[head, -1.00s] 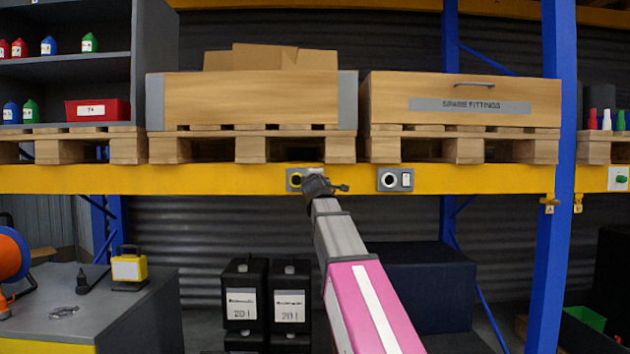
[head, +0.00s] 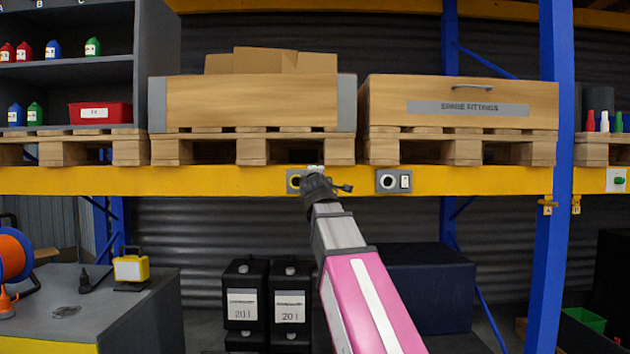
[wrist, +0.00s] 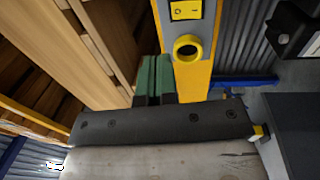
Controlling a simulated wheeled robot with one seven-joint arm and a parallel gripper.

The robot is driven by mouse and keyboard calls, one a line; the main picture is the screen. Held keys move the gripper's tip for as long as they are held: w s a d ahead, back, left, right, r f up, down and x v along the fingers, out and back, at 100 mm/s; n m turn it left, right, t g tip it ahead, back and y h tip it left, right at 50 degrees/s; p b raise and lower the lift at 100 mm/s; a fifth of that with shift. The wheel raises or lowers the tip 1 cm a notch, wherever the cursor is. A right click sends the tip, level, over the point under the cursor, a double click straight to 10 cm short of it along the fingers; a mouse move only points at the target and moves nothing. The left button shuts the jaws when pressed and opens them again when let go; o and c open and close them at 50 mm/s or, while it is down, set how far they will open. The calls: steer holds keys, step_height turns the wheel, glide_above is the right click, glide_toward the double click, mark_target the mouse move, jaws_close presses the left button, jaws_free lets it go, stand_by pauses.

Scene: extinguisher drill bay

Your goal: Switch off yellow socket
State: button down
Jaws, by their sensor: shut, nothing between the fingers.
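The yellow socket shows in the wrist view as a round yellow ring (wrist: 187,48) with a dark hole. A yellow rocker switch (wrist: 186,10) sits beside it, cut by the top edge; which way it is tipped I cannot tell. In the head view this socket (head: 294,181) is on the yellow beam, partly hidden by my gripper. My gripper (head: 318,186) is in front of its right part. In the wrist view the green fingers (wrist: 154,64) are together and empty, beside the ring. Whether they touch the panel is unclear.
A second socket (head: 393,181) with a pale ring and white switch is to the right on the beam (head: 480,181). Pallets with a wooden crate (head: 260,103) and a spare fittings box (head: 460,103) stand just above. Black canisters (head: 267,300) stand below.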

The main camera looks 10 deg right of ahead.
steer(key=shift+s+a+r, duration=0.1)
steer(key=shift+s+a, duration=0.05)
steer(key=shift+s, duration=0.6)
steer(key=shift+s+a+r, duration=0.1)
steer(key=shift+s, duration=0.65)
